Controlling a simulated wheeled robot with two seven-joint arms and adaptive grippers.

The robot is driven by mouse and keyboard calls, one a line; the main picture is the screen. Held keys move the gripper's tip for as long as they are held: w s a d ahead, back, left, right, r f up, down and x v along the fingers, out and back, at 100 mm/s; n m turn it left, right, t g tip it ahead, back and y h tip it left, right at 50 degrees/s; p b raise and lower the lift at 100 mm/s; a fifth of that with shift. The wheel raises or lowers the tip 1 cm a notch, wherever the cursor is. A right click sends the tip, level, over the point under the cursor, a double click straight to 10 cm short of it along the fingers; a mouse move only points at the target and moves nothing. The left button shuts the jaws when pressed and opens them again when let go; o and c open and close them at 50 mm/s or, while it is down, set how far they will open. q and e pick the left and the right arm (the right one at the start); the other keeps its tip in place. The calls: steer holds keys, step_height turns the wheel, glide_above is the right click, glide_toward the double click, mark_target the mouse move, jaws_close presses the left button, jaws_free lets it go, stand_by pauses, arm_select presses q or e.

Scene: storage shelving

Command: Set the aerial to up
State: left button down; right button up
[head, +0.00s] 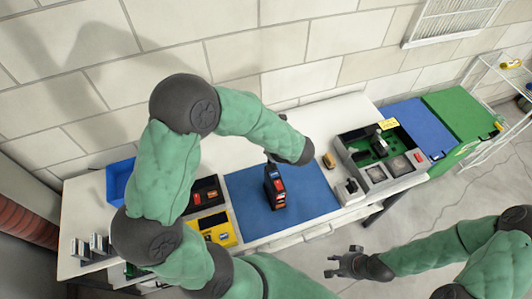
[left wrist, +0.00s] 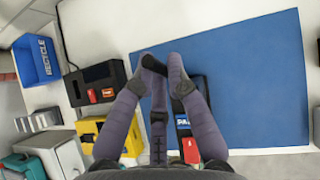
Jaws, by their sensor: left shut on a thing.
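A dark handheld device (head: 275,187) with red and light markings stands on the blue mat (head: 310,192). In the left wrist view, part of the device (left wrist: 184,125) shows behind my fingers. My left gripper (head: 271,159) is at the top of the device. In the left wrist view its fingertips (left wrist: 160,62) are close together around a thin black piece, which looks like the aerial (left wrist: 153,64). The aerial's angle is mostly hidden by the fingers. My right gripper (head: 340,264) is open and empty, away from the table at the lower right.
A blue recycle bin (left wrist: 37,60), a black tray with red items (left wrist: 98,88) and a yellow case (left wrist: 97,134) are left of the mat. A grey equipment case (head: 350,160) stands to its right. Much of the mat's right half is clear.

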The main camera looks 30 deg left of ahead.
arm_select(q)
steer(key=shift+s+d+f+t+y+b, duration=0.15)
steer(key=shift+s+d+t+y+b, duration=0.75)
steer(key=shift+b, duration=1.3)
steer(key=shift+w, duration=0.1)
steer(key=c, duration=1.2)
jaws_free()
steer(key=shift+d+r, duration=0.15)
steer(key=shift+r, duration=0.1)
steer(key=v, duration=1.1)
steer(key=shift+d, duration=0.3)
